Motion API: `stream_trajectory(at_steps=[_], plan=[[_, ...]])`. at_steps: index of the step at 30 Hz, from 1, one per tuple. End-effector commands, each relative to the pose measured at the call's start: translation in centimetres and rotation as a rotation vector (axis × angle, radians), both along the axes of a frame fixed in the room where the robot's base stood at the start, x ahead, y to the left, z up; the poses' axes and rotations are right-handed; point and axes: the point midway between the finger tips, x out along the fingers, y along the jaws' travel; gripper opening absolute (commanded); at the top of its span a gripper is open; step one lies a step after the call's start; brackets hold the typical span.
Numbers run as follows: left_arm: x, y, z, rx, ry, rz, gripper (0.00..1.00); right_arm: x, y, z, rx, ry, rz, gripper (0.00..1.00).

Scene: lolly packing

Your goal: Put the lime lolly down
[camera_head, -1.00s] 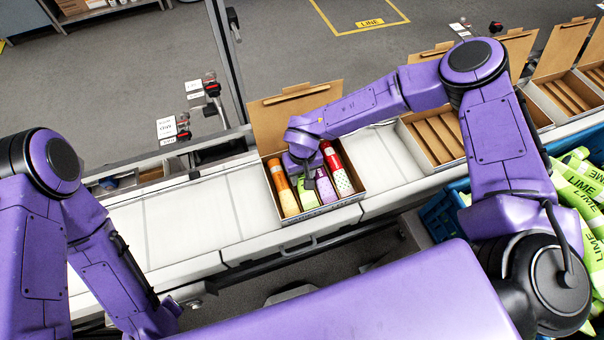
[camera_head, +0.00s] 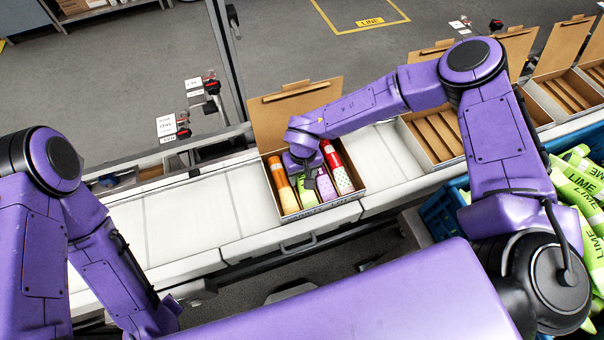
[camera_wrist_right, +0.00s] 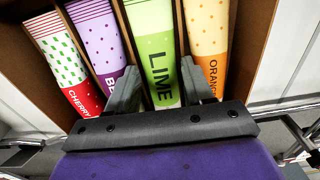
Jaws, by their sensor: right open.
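The lime lolly (camera_wrist_right: 157,45) is green and lies in the open cardboard box (camera_head: 353,203). In the right wrist view it lies between the orange lolly (camera_wrist_right: 208,45) and the purple lolly (camera_wrist_right: 99,40). My right gripper (camera_wrist_right: 160,85) is open, with one finger on each side of the lime lolly. In the head view my right gripper (camera_head: 306,180) is down in the box and hides part of the lime lolly (camera_head: 306,199). The red cherry lolly (camera_head: 339,172) is at the box's right side. My left gripper is out of view.
The box stands on a white conveyor (camera_head: 190,218) with its lid (camera_head: 293,112) raised at the back. Another open box (camera_head: 434,143) with empty compartments stands to its right. The conveyor left of the box is clear.

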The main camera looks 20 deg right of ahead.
Motion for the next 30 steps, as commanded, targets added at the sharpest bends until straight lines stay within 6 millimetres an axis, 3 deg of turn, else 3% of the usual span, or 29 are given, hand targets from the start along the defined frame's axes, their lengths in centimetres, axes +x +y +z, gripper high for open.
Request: stream_trajectory(at_steps=[2, 6, 15, 20, 30], plan=[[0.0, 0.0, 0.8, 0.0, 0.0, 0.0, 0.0, 0.1, 0.0, 1.6, 0.001, -0.003, 0.0, 0.52], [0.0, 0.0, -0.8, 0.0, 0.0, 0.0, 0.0, 0.2, -0.1, 4.5, 0.002, -0.007, 0.0, 0.52], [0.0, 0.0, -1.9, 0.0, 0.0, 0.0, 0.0, 0.1, -0.2, 11.5, 0.001, -0.004, 0.0, 0.52], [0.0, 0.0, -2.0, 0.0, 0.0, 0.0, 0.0, 0.0, -0.2, 12.8, 0.001, -0.001, 0.001, 0.52], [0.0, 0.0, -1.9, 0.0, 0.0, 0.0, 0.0, 0.0, -0.2, 12.9, 0.001, 0.0, 0.001, 0.52]])
